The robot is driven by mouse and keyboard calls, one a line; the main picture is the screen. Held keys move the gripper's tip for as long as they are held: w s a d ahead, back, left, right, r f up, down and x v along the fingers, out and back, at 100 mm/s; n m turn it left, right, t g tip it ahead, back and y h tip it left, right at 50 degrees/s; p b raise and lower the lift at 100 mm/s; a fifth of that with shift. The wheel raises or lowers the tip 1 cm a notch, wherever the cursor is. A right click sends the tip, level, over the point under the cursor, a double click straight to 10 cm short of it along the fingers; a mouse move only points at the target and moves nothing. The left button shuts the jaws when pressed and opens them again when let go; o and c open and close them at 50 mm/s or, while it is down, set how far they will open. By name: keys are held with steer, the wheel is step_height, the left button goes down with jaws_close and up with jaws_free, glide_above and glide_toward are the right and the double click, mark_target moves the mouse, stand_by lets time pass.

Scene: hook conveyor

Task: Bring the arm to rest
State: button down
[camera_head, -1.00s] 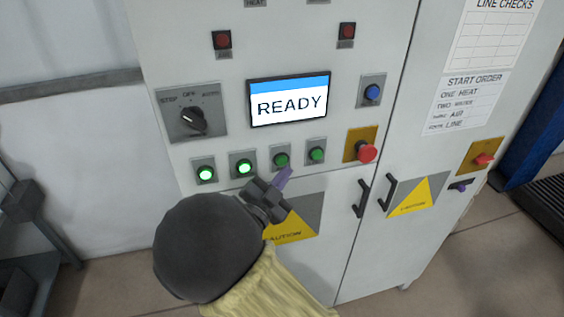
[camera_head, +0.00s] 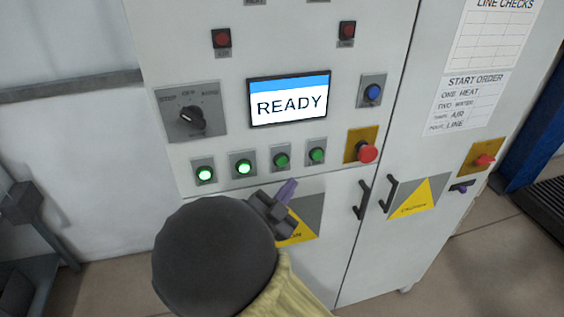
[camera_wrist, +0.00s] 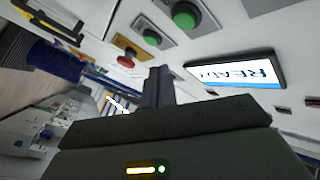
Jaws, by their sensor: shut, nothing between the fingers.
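My gripper (camera_head: 284,194) is in front of the control cabinet (camera_head: 350,215), just below the row of green buttons. Its purple fingertips are together with nothing between them. In the wrist view the closed fingers (camera_wrist: 158,88) point up towards the cabinet face and its screen. My dark round wrist and yellowish arm reach up from the bottom of the head view and hide part of a caution sign (camera_head: 300,220). I cannot tell the exact gap between the fingertips and the panel.
The screen (camera_head: 289,100) reads READY. Of several green buttons, the left two (camera_head: 204,174) (camera_head: 243,167) are lit. A red mushroom button (camera_head: 367,153), a blue button (camera_head: 373,92), a selector knob (camera_head: 191,117) and door handles (camera_head: 362,199) stick out. Floor is open at the lower right.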

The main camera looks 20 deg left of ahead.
steer(key=w+d+f+n+g+y+b, duration=0.3)
steer(key=w+d+f+n+g+y, duration=0.25)
steer(key=d+f+g, duration=0.5)
steer(key=s+d+f+n+g+b, duration=0.2)
steer(key=s+d+g, duration=0.4)
steer(key=s+d, duration=0.9)
steer(key=d+f+n, duration=0.1)
steer(key=d+n, duration=0.1)
steer(key=d, duration=0.1)
steer(key=shift+s+d+f+n+h+b, duration=0.2)
steer(key=shift+s+f+n+h+b, duration=0.1)
steer(key=shift+s+f+n+h, duration=0.1)
